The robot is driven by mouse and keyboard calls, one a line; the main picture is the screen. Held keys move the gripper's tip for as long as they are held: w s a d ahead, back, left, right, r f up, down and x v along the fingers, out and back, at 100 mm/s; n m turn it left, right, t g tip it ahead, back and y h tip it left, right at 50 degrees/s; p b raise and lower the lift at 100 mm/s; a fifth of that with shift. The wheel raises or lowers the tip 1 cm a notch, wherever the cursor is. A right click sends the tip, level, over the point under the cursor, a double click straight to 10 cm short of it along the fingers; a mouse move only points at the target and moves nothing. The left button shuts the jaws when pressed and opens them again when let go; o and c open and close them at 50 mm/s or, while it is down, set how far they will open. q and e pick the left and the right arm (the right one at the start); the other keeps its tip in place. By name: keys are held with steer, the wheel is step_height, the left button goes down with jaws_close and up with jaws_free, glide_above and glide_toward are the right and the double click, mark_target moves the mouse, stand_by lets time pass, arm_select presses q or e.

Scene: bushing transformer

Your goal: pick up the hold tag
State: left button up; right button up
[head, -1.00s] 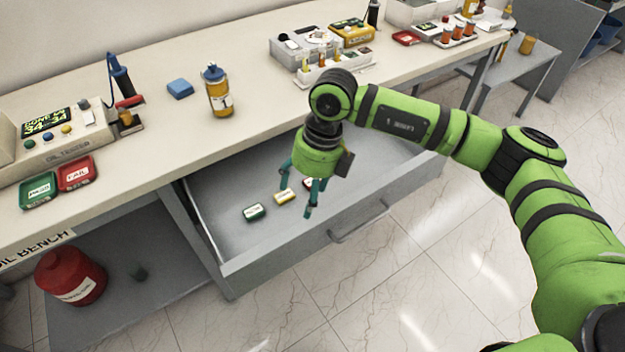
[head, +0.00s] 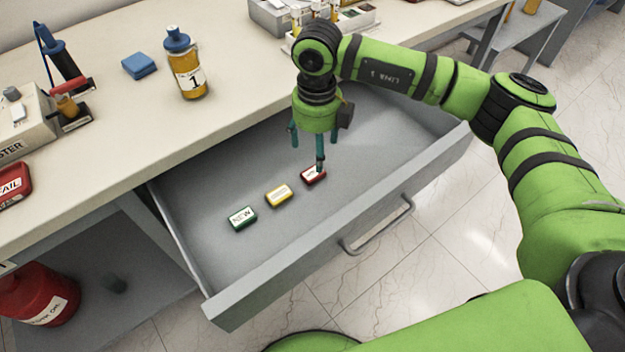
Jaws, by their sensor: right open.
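Three small tags lie in a row in the open drawer: a green tag (head: 242,218) reading NEW, a yellow tag (head: 278,195) in the middle, and a red tag (head: 313,175). The yellow one is probably the hold tag, but its lettering is too small to read. My right gripper (head: 307,152) points down, open and empty, over the drawer behind the yellow tag. One finger overlaps the red tag in the picture; I cannot tell whether it touches. My left gripper is out of view.
The grey drawer (head: 300,254) stands open below the bench top (head: 235,105), with bare floor around the tags. On the bench are an amber bottle (head: 188,68), a blue block (head: 139,66) and a tester. A red container (head: 38,300) stands on the lower shelf.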

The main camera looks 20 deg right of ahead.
mark_target(313, 172)
steer(key=shift+w+f, duration=0.1)
steer(key=shift+f, duration=0.45)
steer(key=f, duration=0.1)
steer(key=f+p, duration=0.1)
steer(key=f, duration=0.3)
steer(key=shift+a+f+p, duration=0.1)
steer(key=shift+a+p, duration=0.25)
steer(key=shift+p, duration=0.05)
steer(key=shift+f, duration=0.55)
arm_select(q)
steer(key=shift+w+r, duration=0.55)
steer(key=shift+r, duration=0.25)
arm_select(e)
steer(key=c, duration=1.1)
